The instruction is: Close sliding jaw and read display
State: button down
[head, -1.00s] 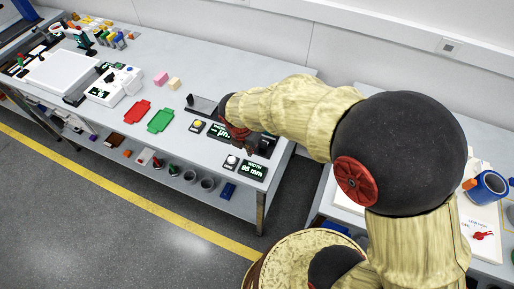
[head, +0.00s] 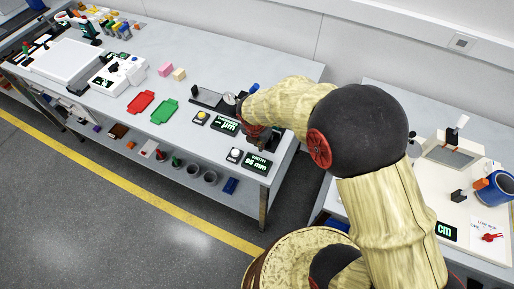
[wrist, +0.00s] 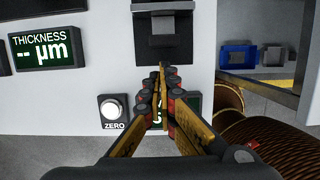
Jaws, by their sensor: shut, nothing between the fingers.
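My gripper (wrist: 160,72) is shut and empty. In the wrist view its fingertips lie just below a black fixture (wrist: 145,45) with a grey block (wrist: 168,24) in its upper part; I cannot tell whether they touch it. Which part is the sliding jaw is unclear. The head view shows the gripper from above, partly behind my arm. The width display (head: 258,163) reads a value in mm with unclear digits; in the wrist view the fingers mostly cover a green display (wrist: 193,103). The thickness display (wrist: 47,48) shows "-- µm". A white ZERO button (wrist: 113,108) is left of the fingers.
A dial gauge (head: 229,98) on a black base stands behind the thickness display. Floor gap separates the benches.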

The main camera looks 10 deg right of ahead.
jog(key=shift+w+d, duration=0.4)
jog(key=shift+w, duration=0.05)
jog(key=shift+w+d+r+p, duration=0.15)
jog(key=shift+w+d+p, duration=0.35)
jog(key=shift+w, duration=0.15)
jog(key=shift+w+d, duration=0.45)
jog(key=shift+w, duration=0.2)
jog(key=shift+s+p, duration=0.1)
jog(key=shift+p, duration=0.2)
